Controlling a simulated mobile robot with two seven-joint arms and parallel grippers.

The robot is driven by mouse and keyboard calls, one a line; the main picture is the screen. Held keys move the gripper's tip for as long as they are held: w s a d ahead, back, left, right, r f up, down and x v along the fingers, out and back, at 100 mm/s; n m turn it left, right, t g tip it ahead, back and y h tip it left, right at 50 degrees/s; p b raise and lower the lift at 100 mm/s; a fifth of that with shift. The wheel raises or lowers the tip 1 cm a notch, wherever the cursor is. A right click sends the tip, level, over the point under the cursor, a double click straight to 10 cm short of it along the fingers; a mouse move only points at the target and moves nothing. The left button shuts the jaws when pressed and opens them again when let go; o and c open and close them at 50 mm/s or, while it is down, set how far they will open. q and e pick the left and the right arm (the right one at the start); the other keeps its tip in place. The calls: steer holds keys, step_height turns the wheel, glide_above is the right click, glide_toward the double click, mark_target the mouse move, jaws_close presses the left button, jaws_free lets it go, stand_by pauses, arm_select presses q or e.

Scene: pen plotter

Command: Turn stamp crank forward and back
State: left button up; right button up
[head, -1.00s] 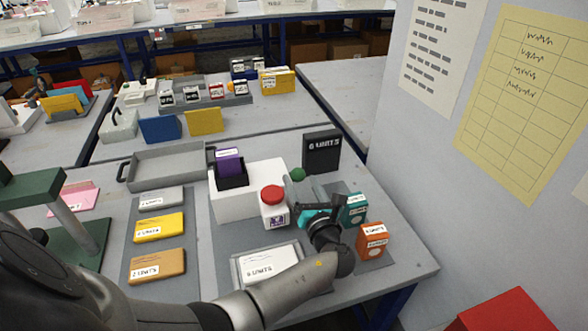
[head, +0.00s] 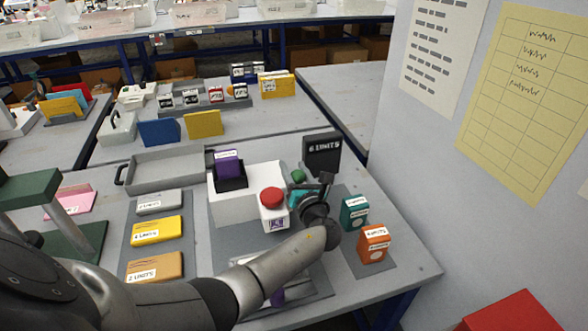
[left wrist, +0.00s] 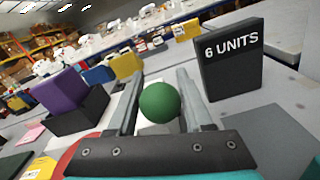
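The stamping machine is a white box (head: 262,178) with a purple block (head: 228,163) in a black holder and a red button (head: 271,198) on its front unit. A green ball knob (head: 298,175), seemingly the crank's handle, is at its right side. My left gripper (head: 304,190) reaches to this knob. In the left wrist view the green knob (left wrist: 160,102) sits between the two spread fingers (left wrist: 158,78). I cannot tell whether they touch it. The rest of the crank is hidden behind the gripper. My right gripper is not in view.
A black "6 UNITS" sign (head: 322,153) stands close behind the knob. Teal (head: 355,213) and orange (head: 374,244) boxes stand to the right. My left arm covers most of the front tray (head: 322,286), where a purple patch shows. A grey tray (head: 165,167) lies at the back left.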

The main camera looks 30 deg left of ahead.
arm_select(q)
jaws_close()
stand_by(1.0)
